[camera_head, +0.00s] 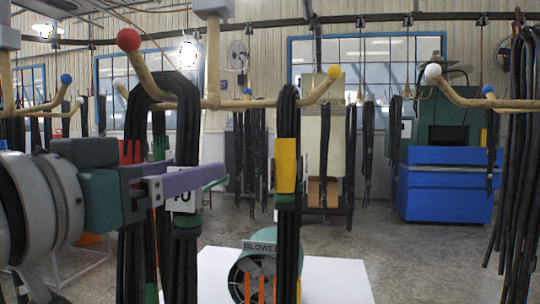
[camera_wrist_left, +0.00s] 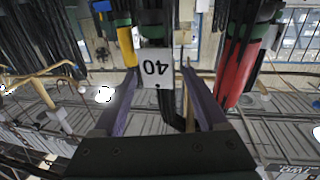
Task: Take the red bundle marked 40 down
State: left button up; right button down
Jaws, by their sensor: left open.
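The black hose bundle (camera_head: 186,118) hangs over a wooden peg with a red ball end. Its red band (camera_wrist_left: 238,68) shows clearly on one leg in the wrist view and partly in the head view, behind my gripper. A white tag reading 40 (camera_wrist_left: 156,68) is on the other leg, upside down in the wrist view and partly covered in the head view. My left gripper (camera_head: 210,178) is open at the bundle, its purple fingers at tag height. The tag appears between the fingertips in the wrist view; I cannot tell whether they touch the hoses. My right gripper is not in view.
A yellow-banded bundle (camera_head: 286,165) hangs close to the right on the yellow-balled peg (camera_head: 335,72). A teal blower (camera_head: 255,275) sits on a white table (camera_head: 340,280) below. More hoses (camera_head: 518,150) hang at the far right. Open floor lies behind.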

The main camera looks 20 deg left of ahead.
pick_arm(q)
jog(key=w, duration=0.1)
jog(key=w+p, duration=0.1)
jog(key=w, duration=0.1)
jog(key=shift+w+a+r, duration=0.1)
jog(key=shift+w+a, duration=0.15)
jog(key=shift+w, duration=0.5)
jog(key=shift+f, duration=0.2)
grip_shut()
dwell(0.5)
jog(key=shift+r+p, duration=0.15)
jog(key=shift+p, duration=0.15)
